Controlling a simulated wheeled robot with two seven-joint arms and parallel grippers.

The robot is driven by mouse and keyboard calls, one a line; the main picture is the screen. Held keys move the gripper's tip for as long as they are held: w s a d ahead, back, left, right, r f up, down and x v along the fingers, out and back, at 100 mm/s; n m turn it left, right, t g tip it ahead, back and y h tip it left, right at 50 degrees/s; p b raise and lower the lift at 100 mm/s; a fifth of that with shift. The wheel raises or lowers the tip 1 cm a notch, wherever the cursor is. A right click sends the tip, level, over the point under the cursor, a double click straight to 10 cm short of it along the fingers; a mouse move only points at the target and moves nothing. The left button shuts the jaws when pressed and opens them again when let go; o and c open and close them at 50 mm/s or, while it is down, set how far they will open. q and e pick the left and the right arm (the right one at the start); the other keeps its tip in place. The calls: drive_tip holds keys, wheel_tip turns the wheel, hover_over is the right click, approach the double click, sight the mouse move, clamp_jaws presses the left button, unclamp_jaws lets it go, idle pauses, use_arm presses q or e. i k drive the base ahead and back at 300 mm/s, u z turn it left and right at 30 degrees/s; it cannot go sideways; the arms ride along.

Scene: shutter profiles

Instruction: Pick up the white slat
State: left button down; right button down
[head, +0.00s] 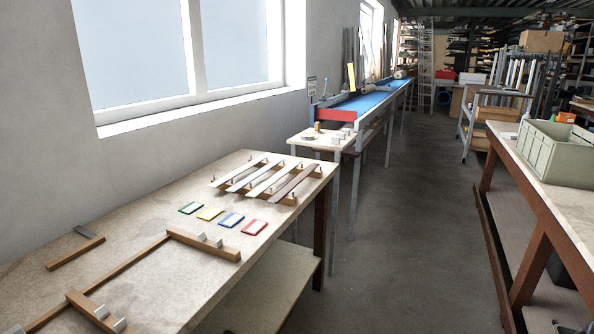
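Several slats lie side by side, slanting across a wooden rack with short pegs (287,200) at the far end of the near table. Three are pale: the left one (237,172), the middle one (256,176) and the right one (275,180). A grey-brown slat (296,182) lies at the right end. The pale slats look close in shade, so I cannot tell from this view which is pure white. Neither of my grippers is in view, and nothing covers the slats.
Green, yellow, blue and red-edged cards (231,220) lie before the rack. A wooden fixture with metal blocks (204,243) and a smaller bar (75,253) occupy the near table (165,290). A grey-green crate (556,153) stands on the right bench. The aisle floor (420,220) is clear.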

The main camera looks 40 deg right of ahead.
sight(217, 184)
drive_tip(key=z, duration=1.9)
drive_tip(key=i, duration=3.2)
drive_tip(key=u, duration=2.45)
